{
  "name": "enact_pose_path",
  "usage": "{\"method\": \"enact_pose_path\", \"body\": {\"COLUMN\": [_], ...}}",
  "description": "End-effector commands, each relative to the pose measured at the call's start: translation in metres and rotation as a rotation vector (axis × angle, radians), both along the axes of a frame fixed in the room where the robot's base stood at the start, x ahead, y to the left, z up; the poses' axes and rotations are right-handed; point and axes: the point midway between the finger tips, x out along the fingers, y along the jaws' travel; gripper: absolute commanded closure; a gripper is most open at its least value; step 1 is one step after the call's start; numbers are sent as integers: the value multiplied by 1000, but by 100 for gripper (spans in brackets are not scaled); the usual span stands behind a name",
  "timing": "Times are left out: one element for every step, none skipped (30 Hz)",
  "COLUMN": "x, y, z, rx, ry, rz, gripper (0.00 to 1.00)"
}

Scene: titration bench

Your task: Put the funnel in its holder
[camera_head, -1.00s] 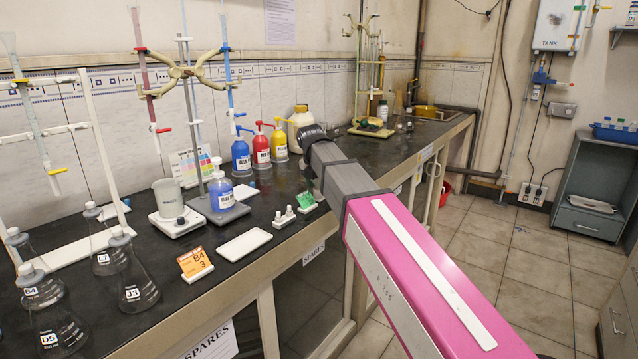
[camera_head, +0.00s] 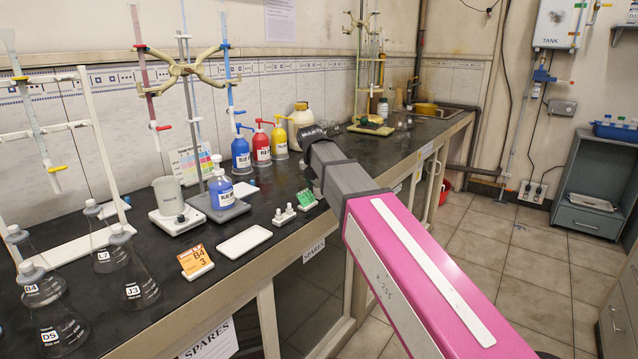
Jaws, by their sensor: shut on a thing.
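My arm reaches over the front edge of the bench from the lower right, with a black joint (camera_head: 312,137) at its far visible end. My gripper is hidden behind or beyond the arm, so its fingers and anything in them do not show. I cannot make out the funnel in this view. I cannot make out a funnel holder for certain either.
The dark bench (camera_head: 262,268) holds labelled flasks (camera_head: 135,285) at left, a burette stand (camera_head: 190,120), blue, red (camera_head: 261,148) and yellow bottles, and a white tray (camera_head: 243,243). An orange card (camera_head: 195,262) stands near the front edge. A tall rack (camera_head: 368,75) stands farther back.

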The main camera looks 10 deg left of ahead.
Motion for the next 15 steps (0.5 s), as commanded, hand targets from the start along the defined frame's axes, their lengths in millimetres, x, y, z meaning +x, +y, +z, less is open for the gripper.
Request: {"method": "enact_pose_path", "body": {"x": [0,0,0,0,0,0,0,0,0,0,0,0,0,0,0], "y": [0,0,0,0,0,0,0,0,0,0,0,0,0,0,0], "z": [-1,-1,-1,-1,-1,-2,-2,-2,-2,-2,-2,-2,-2,-2,-2], "rx": [0,0,0,0,0,0,0,0,0,0,0,0,0,0,0], "ry": [0,0,0,0,0,0,0,0,0,0,0,0,0,0,0], "rz": [0,0,0,0,0,0,0,0,0,0,0,0,0,0,0], "gripper": [63,63,63,63,63,63,63,63,63,63,63,63,63,63,28]}}
